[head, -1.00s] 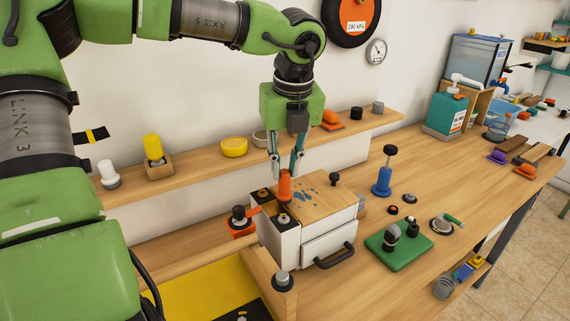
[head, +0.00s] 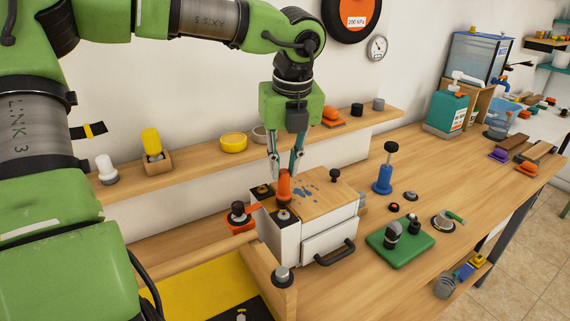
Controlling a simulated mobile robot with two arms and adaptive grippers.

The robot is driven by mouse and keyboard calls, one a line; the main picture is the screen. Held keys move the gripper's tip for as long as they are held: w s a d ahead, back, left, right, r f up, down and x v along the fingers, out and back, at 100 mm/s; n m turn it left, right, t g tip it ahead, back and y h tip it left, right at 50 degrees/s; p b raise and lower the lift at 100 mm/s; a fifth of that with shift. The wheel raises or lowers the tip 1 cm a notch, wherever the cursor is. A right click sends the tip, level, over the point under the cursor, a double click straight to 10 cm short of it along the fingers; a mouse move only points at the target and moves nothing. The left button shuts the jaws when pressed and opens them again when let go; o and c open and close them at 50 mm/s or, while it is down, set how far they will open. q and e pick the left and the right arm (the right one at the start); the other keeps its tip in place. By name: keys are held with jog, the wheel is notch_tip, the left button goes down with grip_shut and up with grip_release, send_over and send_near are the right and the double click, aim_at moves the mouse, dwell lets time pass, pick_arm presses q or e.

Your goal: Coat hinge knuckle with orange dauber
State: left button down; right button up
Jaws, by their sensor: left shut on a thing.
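My left gripper (head: 285,174) points straight down over the white box with the wooden top (head: 322,194). It is shut on the orange dauber (head: 284,188), with a fingertip on either side of its upper part. The dauber stands nearly upright at the box's left edge, between two black fittings with knobs, a rear one (head: 262,190) and a front one (head: 283,214). I cannot tell whether the dauber's lower end touches the box. The hinge knuckle cannot be told apart clearly; it may be among these fittings. My right gripper is not in view.
Blue smears mark the wooden top, and a black knob (head: 334,175) stands at its back. A wall shelf (head: 200,168) runs behind, with a yellow bottle and a yellow bowl (head: 233,143). A blue-based plunger (head: 383,178) and a green block (head: 400,246) stand to the right.

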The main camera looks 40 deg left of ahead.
pick_arm(q)
jog(key=shift+s+a+b, duration=0.2)
jog(key=shift+s+b, duration=0.1)
jog(key=shift+s, duration=0.25)
jog(key=shift+s+a+b, duration=0.15)
jog(key=shift+s+b, duration=0.1)
jog(key=shift+s, duration=0.3)
jog(key=shift+s+a+f+b, duration=0.15)
jog(key=shift+s+b, duration=0.35)
jog(key=shift+s, duration=0.2)
jog(key=shift+s+f+b, duration=0.1)
jog(key=shift+f+b, duration=0.05)
jog(key=shift+b, duration=0.15)
jog(key=shift+w+r, duration=0.2)
jog(key=shift+w, duration=0.35)
jog(key=shift+w+d+r+p, duration=0.1)
jog(key=shift+w+d+p, duration=0.15)
jog(key=shift+w, duration=0.4)
jog(key=shift+w+d+r+p, duration=0.1)
jog(key=shift+w+d, duration=0.15)
jog(key=shift+w, duration=0.35)
jog(key=shift+w+f, duration=0.1)
jog(key=shift+w, duration=0.15)
jog(key=shift+s+r+p, duration=0.1)
jog(key=shift+r+p, duration=2.1)
jog(key=shift+r, duration=1.4)
